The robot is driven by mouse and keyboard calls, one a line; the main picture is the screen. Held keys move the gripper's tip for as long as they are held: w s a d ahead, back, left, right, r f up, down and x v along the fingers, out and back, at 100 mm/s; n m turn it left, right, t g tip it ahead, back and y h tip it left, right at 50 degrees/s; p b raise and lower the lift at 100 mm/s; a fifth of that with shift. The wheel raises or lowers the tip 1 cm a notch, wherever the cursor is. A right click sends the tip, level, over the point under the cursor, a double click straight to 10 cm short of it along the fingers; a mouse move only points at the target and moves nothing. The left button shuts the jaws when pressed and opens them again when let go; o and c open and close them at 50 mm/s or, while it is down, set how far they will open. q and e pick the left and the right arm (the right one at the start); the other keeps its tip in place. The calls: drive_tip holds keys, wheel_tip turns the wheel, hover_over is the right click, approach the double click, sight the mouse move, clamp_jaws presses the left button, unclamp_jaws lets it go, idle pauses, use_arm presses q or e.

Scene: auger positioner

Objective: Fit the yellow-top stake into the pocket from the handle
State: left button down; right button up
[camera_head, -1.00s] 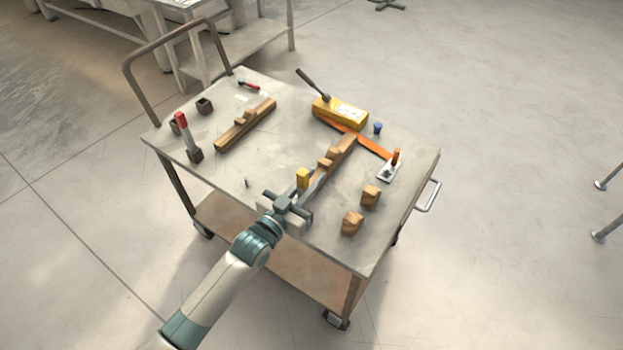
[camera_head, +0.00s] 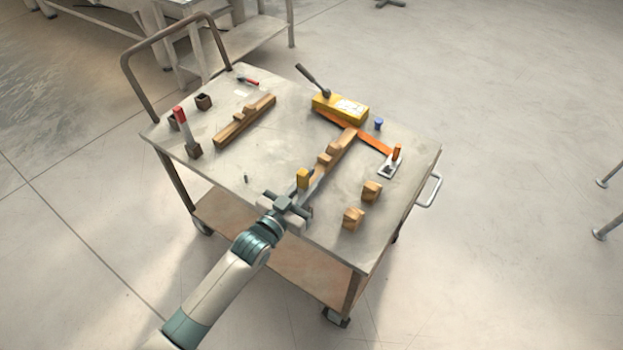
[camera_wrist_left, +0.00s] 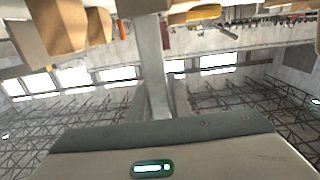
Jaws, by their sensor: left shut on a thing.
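Dark square pockets stand near the cart's handle (camera_head: 165,42): one at the back (camera_head: 203,102) looks empty, and one nearer (camera_head: 193,150) is below a red-top stake (camera_head: 180,116). Another dark block (camera_head: 173,123) is partly behind that stake. My right gripper is not in view.
A stepped wooden piece (camera_head: 244,121) lies near the pockets; another (camera_head: 336,150) lies just beyond my gripper. The cart top between pockets and gripper is mostly clear.

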use_arm(q)
drive_tip(key=shift+f, duration=0.2)
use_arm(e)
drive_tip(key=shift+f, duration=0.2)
use_arm(q)
drive_tip(key=c, duration=1.6)
unclamp_jaws()
drive_tip(key=shift+o, duration=0.2)
